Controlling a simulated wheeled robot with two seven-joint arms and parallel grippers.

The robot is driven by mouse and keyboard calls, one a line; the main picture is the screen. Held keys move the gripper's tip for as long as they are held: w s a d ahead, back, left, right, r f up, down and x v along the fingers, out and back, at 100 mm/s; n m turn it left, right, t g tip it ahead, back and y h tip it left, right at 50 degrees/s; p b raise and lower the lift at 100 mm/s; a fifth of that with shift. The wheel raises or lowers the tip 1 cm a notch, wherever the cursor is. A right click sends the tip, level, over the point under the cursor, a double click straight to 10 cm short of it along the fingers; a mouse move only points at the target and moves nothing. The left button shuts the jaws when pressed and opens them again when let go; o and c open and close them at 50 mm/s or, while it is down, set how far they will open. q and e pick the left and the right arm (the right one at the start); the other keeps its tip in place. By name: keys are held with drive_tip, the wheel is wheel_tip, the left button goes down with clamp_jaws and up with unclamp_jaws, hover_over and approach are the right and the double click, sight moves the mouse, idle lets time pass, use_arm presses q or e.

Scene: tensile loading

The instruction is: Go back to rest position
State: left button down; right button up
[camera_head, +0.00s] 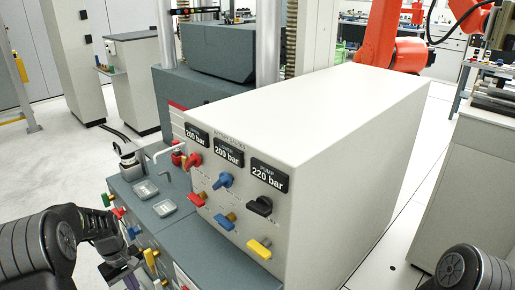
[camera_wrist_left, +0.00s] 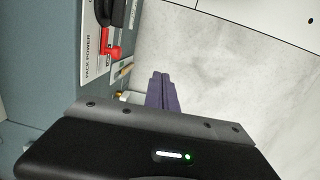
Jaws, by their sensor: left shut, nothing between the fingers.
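My left gripper (camera_head: 133,276) is at the lower left of the head view, close to the front of the grey machine base (camera_head: 172,234). In the left wrist view its purple fingers (camera_wrist_left: 163,92) are together, with nothing between them. They point over pale floor, beside a panel with a red switch (camera_wrist_left: 112,52) labelled "PACK POWER". In the head view my right arm shows at the lower right, but its gripper is out of the picture.
A large white control box (camera_head: 330,110) with colored valve handles and pressure displays fills the middle. Two small metal trays (camera_head: 146,189) sit on the base beside it. An orange robot arm (camera_head: 388,45) stands behind. A workbench (camera_head: 470,165) is at right. Open floor lies left.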

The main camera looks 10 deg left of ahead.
use_arm(q)
drive_tip(key=w+d+f+m+t+p, duration=0.1)
drive_tip(key=d+f+m+t+p, duration=0.15)
drive_tip(key=d+f, duration=0.5)
drive_tip(key=s+d+f+m+p, duration=0.1)
drive_tip(key=s+d+m, duration=0.1)
drive_tip(key=d, duration=0.3)
drive_tip(key=s+d+f+m+p, duration=0.1)
drive_tip(key=s+d, duration=0.2)
drive_tip(key=d, duration=0.3)
drive_tip(key=s+d+r+m+h+p, duration=0.1)
drive_tip(key=s+d+r+p, duration=0.1)
drive_tip(key=s+d, duration=0.6)
drive_tip(key=s+d+r+m+g+h+p, duration=0.1)
drive_tip(key=s+d+r+m+h+p, duration=0.1)
drive_tip(key=s+d+p, duration=0.2)
drive_tip(key=s+d, duration=0.3)
drive_tip(key=s, duration=0.2)
drive_tip(key=shift+d, duration=0.35)
drive_tip(key=shift+r+g, duration=0.1)
drive_tip(key=shift+g, duration=0.15)
